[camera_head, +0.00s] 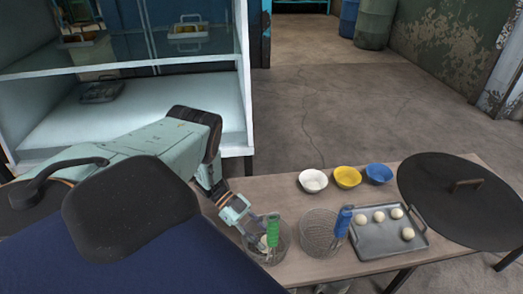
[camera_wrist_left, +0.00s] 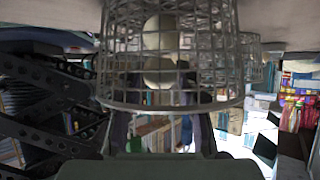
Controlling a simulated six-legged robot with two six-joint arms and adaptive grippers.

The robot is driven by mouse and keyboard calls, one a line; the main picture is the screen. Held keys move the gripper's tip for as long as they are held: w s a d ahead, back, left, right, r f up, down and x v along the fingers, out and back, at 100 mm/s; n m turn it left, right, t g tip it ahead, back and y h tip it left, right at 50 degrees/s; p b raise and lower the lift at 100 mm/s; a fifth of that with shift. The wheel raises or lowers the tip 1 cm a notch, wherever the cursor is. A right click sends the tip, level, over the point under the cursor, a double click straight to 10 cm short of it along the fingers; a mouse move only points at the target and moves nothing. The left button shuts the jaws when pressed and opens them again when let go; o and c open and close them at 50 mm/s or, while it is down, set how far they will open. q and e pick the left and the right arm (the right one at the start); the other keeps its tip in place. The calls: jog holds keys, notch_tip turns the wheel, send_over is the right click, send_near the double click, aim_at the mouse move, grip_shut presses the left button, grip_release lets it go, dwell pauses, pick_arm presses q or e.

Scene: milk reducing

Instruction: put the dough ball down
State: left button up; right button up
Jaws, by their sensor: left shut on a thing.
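My left gripper (camera_head: 246,220) reaches down to the wire basket with the green handle (camera_head: 272,231); that basket (camera_head: 281,252) stands on the table. A pale dough ball (camera_head: 264,242) shows at the fingertips, at the basket. In the left wrist view, two pale round shapes show behind the wire mesh (camera_wrist_left: 205,45): one dough ball (camera_wrist_left: 160,75) near my fingers and another (camera_wrist_left: 158,32) beyond it. My left gripper (camera_wrist_left: 162,105) is shut on the nearer ball. Mesh and fingers partly hide both. My right gripper is not in view.
A second wire basket (camera_head: 318,237) with a blue handle stands just right. Farther right is a grey tray (camera_head: 375,241) with several dough balls. White (camera_head: 313,181), yellow (camera_head: 347,177) and blue (camera_head: 378,173) bowls stand behind. A large dark round lid (camera_head: 440,200) fills the right end.

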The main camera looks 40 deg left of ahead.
pick_arm(q)
jog(key=shift+r, duration=0.15)
jog(key=shift+f, duration=0.45)
jog(key=o, duration=0.5)
jog(key=shift+o, duration=0.2)
jog(key=shift+r, duration=0.55)
jog(key=p+v, duration=0.1)
jog(key=v, duration=1.1)
jog(key=shift+f+p, duration=0.2)
jog(key=shift+p, duration=0.2)
